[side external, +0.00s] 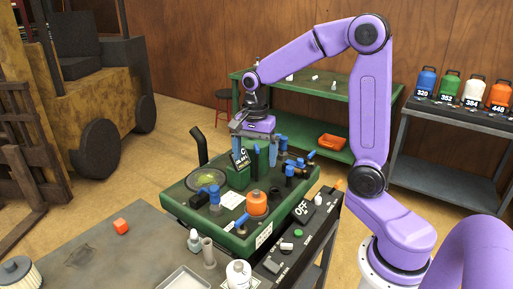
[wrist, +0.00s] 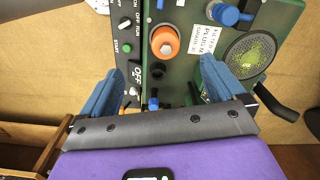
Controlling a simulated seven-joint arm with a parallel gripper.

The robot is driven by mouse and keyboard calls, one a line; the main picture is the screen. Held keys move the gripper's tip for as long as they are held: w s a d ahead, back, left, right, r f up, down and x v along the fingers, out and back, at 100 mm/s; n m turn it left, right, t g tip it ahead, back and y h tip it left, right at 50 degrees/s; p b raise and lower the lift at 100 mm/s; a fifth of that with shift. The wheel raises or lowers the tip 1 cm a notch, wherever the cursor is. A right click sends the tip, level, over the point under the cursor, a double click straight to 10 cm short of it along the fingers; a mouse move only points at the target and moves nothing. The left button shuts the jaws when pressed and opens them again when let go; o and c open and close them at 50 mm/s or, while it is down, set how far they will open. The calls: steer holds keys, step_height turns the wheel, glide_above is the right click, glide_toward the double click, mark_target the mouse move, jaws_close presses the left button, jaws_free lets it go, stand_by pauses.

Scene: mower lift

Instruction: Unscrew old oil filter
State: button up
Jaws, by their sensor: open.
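The orange oil filter (side external: 257,203) stands upright on the green mower deck (side external: 176,207), near its front right side. In the wrist view the filter (wrist: 165,42) shows as an orange ring with a pale centre, beyond the fingertips and roughly between them. My gripper (side external: 255,150) is open and empty, its blue fingers pointing down above the rear part of the deck, behind and above the filter. In the wrist view the gripper's (wrist: 158,80) two fingers are wide apart with nothing between them touching either one.
Blue-capped parts (side external: 289,172) and a black upright pipe (side external: 198,146) rise from the deck. A control panel with an OFF label (side external: 301,211) lies along its right side.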

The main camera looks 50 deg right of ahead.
mark_target(257, 191)
steer(key=d+f+m, duration=0.1)
steer(key=f, duration=0.4)
steer(key=w+d+f+m, duration=0.1)
steer(key=f, duration=0.5)
steer(key=d+f+m, duration=0.1)
steer(key=f, duration=0.5)
steer(key=shift+w+f, duration=0.25)
steer(key=shift+w, duration=0.05)
steer(key=c, duration=1.1)
steer(key=o, duration=1.1)
